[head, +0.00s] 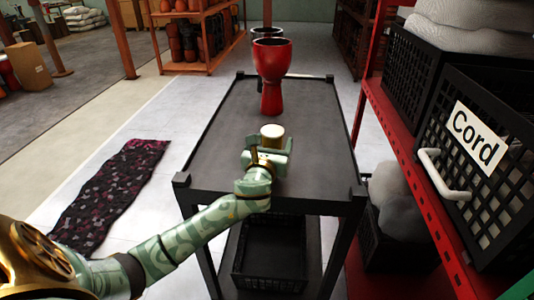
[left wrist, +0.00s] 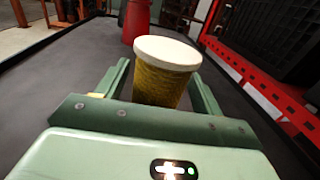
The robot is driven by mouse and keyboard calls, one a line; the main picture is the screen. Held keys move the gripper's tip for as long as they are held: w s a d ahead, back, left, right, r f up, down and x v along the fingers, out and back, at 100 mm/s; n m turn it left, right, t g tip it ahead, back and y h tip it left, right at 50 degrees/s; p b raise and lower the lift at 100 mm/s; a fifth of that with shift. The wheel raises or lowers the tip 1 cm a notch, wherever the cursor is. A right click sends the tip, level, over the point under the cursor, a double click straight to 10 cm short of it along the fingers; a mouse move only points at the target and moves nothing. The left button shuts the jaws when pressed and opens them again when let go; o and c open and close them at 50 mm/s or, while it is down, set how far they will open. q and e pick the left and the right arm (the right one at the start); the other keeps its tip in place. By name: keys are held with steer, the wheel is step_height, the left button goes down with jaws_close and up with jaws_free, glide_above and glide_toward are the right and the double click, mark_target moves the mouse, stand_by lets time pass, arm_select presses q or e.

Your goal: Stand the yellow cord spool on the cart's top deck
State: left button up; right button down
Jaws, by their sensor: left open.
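The yellow cord spool (left wrist: 160,84) has a pale round top and stands upright between the two fingers of my left gripper (left wrist: 163,78). In the head view the spool (head: 272,131) shows mostly its pale top, over the middle of the cart's black top deck (head: 315,130). My left gripper (head: 268,157) is open, with one finger on each side of the spool. The spool's lower end is hidden behind the gripper, so its contact with the deck cannot be seen. My right gripper is not in view.
A red goblet drum (head: 271,70) stands on the deck beyond the spool, with another drum (head: 267,33) behind it. Raised corner posts edge the deck. A red rack with a black "Cord" crate (head: 480,160) is close on the right. A patterned rug (head: 110,190) lies left.

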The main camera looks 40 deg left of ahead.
arm_select(q)
steer(key=p+v, duration=0.2)
steer(key=v, duration=0.7)
steer(key=shift+s+r, duration=0.15)
steer(key=shift+r, duration=0.05)
steer(key=shift+s+d+f+p, duration=0.1)
steer(key=shift+s+d+p, duration=0.15)
steer(key=shift+s, duration=0.25)
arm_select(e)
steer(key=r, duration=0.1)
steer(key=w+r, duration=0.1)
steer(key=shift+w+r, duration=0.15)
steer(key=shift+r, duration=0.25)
